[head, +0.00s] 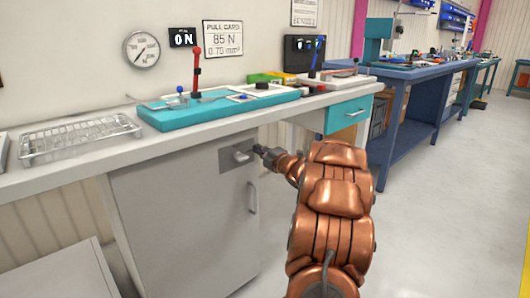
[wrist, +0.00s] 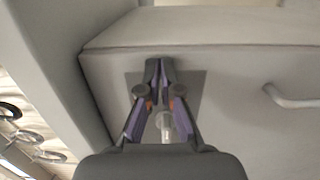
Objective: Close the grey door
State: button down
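The grey door (head: 185,225) is the front of a cabinet under the counter. It has a bar handle (head: 253,198) at its right side and a dark plate with a pale latch lever (head: 242,155) near its top. I cannot tell whether the door is fully flush or slightly ajar. My gripper (head: 259,151) is at the right edge of the plate. In the wrist view its fingertips (wrist: 161,66) are together in front of the plate, and the latch lever (wrist: 165,124) shows between the finger links. The bar handle (wrist: 290,98) is to the right. Contact is unclear.
The counter (head: 90,155) overhangs the door and carries a wire rack (head: 80,137) and a teal test bench (head: 215,106). A teal drawer (head: 348,114) hangs to the right. A blue workbench (head: 415,110) stands farther right. The floor (head: 440,220) right of my arm is clear.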

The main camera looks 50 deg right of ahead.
jog(key=s+a+p, duration=0.1)
jog(key=s+p, duration=0.1)
jog(key=s, duration=1.1)
jog(key=shift+s+r, duration=0.25)
jog(key=shift+s, duration=0.15)
jog(key=shift+a, duration=0.1)
jog(key=w+a+r+m+g+h+p, duration=0.3)
jog(key=w+a+r+m+g+p, duration=0.15)
jog(key=r+p, duration=0.45)
jog(key=s+a+r+m+g+p, duration=0.3)
jog(key=a+r+m+g+p, duration=0.3)
jog(key=a+p, duration=0.35)
jog(key=s+a+r+m+g+y+p, duration=0.2)
jog(key=s+a+p, duration=0.6)
jog(key=s+a, duration=0.6)
jog(key=s+a+r+m+g+y+p, duration=0.3)
jog(key=s+a+r+g+p, duration=0.4)
jog(key=s+a, duration=0.8)
jog(key=a+r+y+p, duration=0.1)
jog(key=a+r+p, duration=0.1)
jog(key=a, duration=0.2)
jog(key=shift+s+a+r, duration=0.15)
jog(key=shift+a, duration=0.15)
